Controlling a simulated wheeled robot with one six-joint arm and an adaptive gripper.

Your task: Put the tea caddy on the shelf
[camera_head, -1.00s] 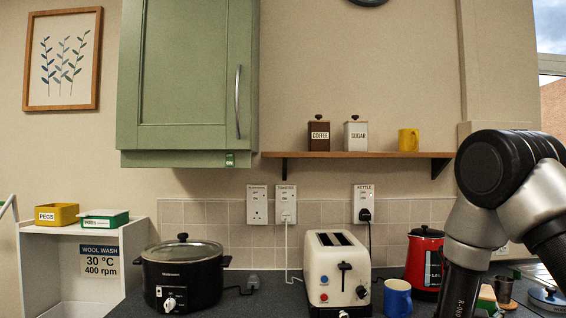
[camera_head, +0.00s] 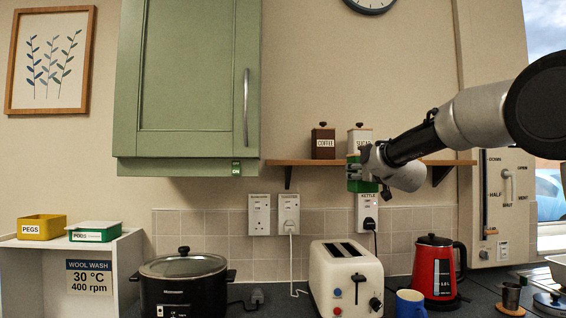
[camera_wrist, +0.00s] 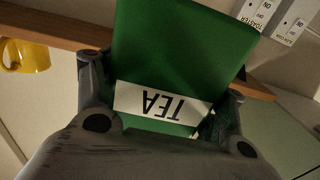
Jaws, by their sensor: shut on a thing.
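The tea caddy (camera_head: 354,185) is green. In the wrist view the caddy (camera_wrist: 180,50) shows a white TEA label, upside down in the picture. My gripper (camera_head: 368,167) is shut on the caddy, with one finger on each side of it in the wrist view (camera_wrist: 162,88). The caddy is in the air in front of the wooden shelf (camera_head: 298,162), at about the height of its board. The shelf edge also crosses the wrist view (camera_wrist: 50,28) behind the caddy. Part of the caddy is hidden by my gripper in the head view.
A brown COFFEE caddy (camera_head: 323,142) and a white SUGAR caddy (camera_head: 359,137) stand on the shelf. A yellow mug (camera_wrist: 27,56) shows in the wrist view; my arm hides it in the head view. The cabinet (camera_head: 185,80) is left; toaster (camera_head: 345,275) and kettle (camera_head: 433,268) are below.

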